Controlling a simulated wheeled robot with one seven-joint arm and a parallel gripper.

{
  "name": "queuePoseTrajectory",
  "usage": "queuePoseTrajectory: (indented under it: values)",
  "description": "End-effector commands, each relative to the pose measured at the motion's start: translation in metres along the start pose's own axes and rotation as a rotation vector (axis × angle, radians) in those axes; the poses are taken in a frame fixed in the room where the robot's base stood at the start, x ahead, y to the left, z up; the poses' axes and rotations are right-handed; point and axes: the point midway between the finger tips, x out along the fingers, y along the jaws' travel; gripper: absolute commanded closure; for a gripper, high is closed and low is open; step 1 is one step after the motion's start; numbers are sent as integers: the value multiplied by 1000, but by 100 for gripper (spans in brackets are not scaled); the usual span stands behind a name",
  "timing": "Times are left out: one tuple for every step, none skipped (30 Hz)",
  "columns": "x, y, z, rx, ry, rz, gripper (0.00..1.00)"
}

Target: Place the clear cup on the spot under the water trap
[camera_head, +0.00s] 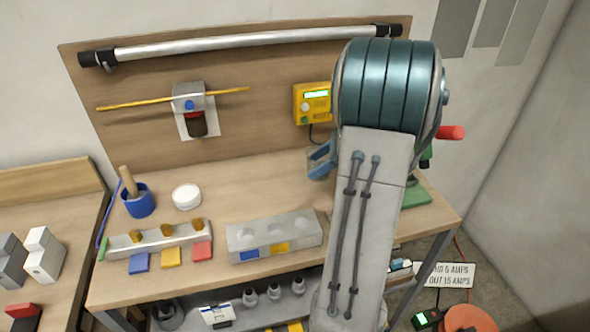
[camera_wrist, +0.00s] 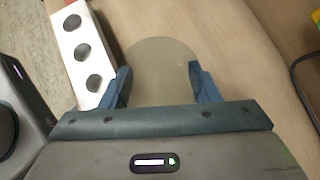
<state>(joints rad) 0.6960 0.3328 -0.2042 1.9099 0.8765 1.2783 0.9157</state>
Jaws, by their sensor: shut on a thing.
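My gripper (camera_head: 321,160) is at the right of the bench in the head view, partly hidden behind my arm. In the wrist view its blue fingers (camera_wrist: 159,75) are shut on the clear cup (camera_wrist: 163,58), which shows as a see-through round shape between them. In the head view the cup is mostly hidden. The water trap (camera_head: 196,124) is a dark bowl under a grey body on the back board, with a yellow tube across it. A white round piece (camera_head: 186,196) sits on the bench below it, left of my gripper.
A grey block with three round recesses (camera_head: 235,238) lies at the bench front; it also shows in the wrist view (camera_wrist: 73,54). A blue pot (camera_head: 139,205) with a wooden handle stands at the left. A yellow meter (camera_head: 312,103) hangs on the board. The bench between gripper and white piece is clear.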

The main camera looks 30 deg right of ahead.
Motion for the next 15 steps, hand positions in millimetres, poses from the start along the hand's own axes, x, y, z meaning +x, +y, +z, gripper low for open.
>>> queuePoseTrajectory:
  values:
    - [-4, -1, -2, 1, 0, -2, 70]
    - [-6, -2, -2, 1, 0, -1, 70]
    - [-8, -2, -2, 0, 0, 0, 70]
    - [-10, -2, -2, 0, 0, 0, 70]
    - [-10, -2, -2, 0, 0, 0, 70]
    - [-11, -3, -2, 0, 0, 0, 70]
    - [-10, -3, -2, 0, 0, 0, 70]
    - [-9, -3, -1, 1, 0, 0, 70]
    - [-7, -4, 1, 2, 0, -2, 70]
    - [-4, -5, 4, 3, 0, -3, 70]
    - [0, -6, 7, 6, 0, -6, 70]
    - [6, -8, 12, 12, -1, -11, 70]
    - [12, -9, 18, 16, -1, -16, 70]
    - [19, -11, 23, 22, 0, -22, 70]
    - [28, -13, 31, 32, -1, -32, 70]
